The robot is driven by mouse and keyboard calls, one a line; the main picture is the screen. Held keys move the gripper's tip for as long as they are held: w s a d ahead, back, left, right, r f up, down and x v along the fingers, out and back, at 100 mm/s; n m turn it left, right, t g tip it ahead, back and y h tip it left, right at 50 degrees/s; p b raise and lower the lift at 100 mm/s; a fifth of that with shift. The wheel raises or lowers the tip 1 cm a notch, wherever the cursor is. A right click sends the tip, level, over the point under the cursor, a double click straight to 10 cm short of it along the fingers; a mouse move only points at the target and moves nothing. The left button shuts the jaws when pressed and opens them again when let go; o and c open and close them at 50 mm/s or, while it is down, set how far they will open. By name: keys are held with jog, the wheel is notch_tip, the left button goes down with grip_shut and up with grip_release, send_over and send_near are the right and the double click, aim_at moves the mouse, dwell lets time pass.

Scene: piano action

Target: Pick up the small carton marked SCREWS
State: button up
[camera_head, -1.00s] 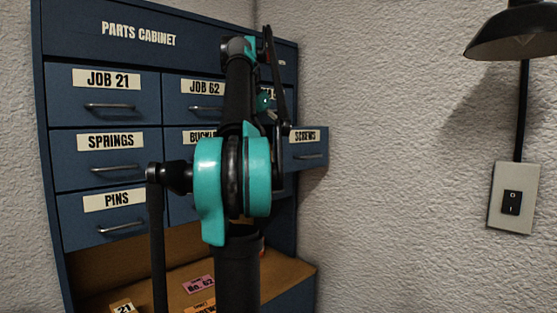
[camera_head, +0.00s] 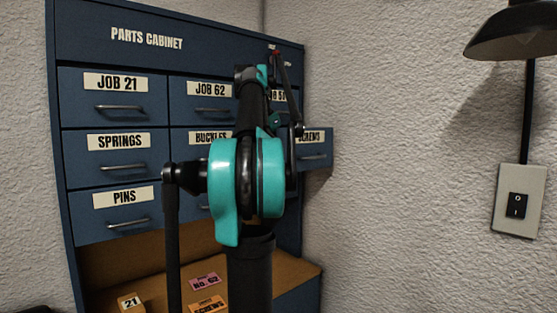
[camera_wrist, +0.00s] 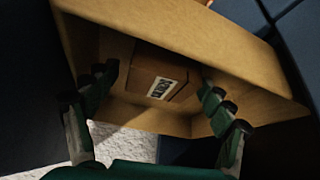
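In the wrist view, a small brown carton (camera_wrist: 160,76) with a white label sits inside an open wooden-lined drawer (camera_wrist: 200,30). Its label is too blurred to read for certain. My gripper (camera_wrist: 158,92) is open, its green fingers spread to the left and right of the carton, with nothing held. I cannot tell how far the fingertips are above it. In the head view, the SCREWS drawer (camera_head: 317,152) is pulled out from the cabinet's right column. My arm hides part of its label and my gripper.
The blue parts cabinet (camera_head: 145,40) has other drawers closed. On its lower wooden shelf lie a pink No. 62 tag (camera_head: 205,281), an orange SCREWS label (camera_head: 207,304) and a block marked 21 (camera_head: 131,302). A lamp (camera_head: 510,38) and wall switch (camera_head: 517,205) are at right.

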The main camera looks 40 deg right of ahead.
jog(key=c, duration=1)
jog(key=shift+r, duration=0.15)
